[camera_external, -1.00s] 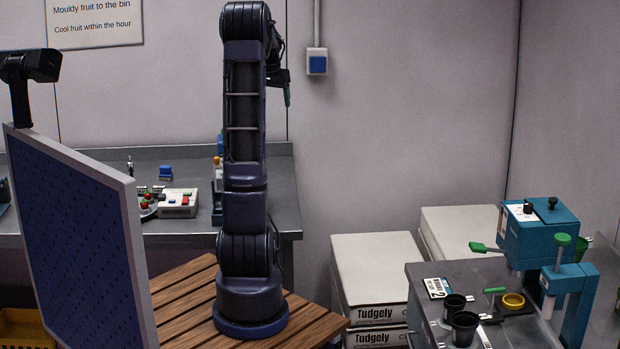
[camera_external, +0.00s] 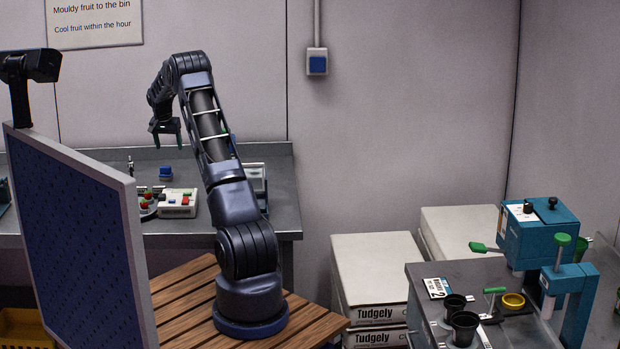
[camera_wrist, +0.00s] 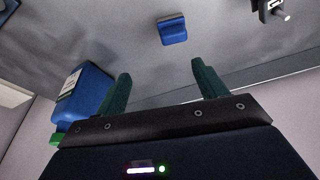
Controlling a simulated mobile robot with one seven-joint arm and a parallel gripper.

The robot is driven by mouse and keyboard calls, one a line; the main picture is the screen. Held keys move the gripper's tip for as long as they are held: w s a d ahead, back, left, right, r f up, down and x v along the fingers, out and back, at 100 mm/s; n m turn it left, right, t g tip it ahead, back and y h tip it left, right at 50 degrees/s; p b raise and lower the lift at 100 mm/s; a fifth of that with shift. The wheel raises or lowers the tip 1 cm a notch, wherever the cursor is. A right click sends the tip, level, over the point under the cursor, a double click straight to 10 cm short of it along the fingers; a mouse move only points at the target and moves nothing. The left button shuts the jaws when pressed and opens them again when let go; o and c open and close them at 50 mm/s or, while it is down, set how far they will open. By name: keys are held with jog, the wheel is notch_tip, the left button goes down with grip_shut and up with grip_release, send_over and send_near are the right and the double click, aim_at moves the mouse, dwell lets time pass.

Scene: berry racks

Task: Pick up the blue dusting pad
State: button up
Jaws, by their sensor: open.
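The blue dusting pad (camera_external: 165,172) is a small blue block on the grey metal bench (camera_external: 270,190) at the back left. In the wrist view the pad (camera_wrist: 173,30) shows beyond my fingertips, near the top middle. My gripper (camera_external: 165,140) points down above the bench, over the area of the pad. In the wrist view my gripper (camera_wrist: 160,78) has its two green fingers spread wide apart with nothing between them. The pad is clear of both fingers.
A cream box with coloured parts (camera_external: 178,203) and red berries (camera_external: 146,202) stand in front of the pad. A blue labelled container (camera_wrist: 85,92) shows left of my fingers in the wrist view. A large blue panel (camera_external: 75,240) stands at the left.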

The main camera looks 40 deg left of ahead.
aim_at(165, 166)
jog(key=shift+s+a+x, duration=0.25)
jog(key=shift+s+x, duration=0.15)
jog(key=shift+x, duration=1.7)
jog(key=shift+s+a+x, duration=0.3)
jog(key=shift+s+x, duration=0.15)
jog(key=shift+x, duration=1.6)
jog(key=shift+s+a+x, duration=0.25)
jog(key=shift+s+x, duration=0.15)
jog(key=shift+x, duration=1.7)
jog(key=shift+f, duration=0.15)
jog(key=c, duration=1.1)
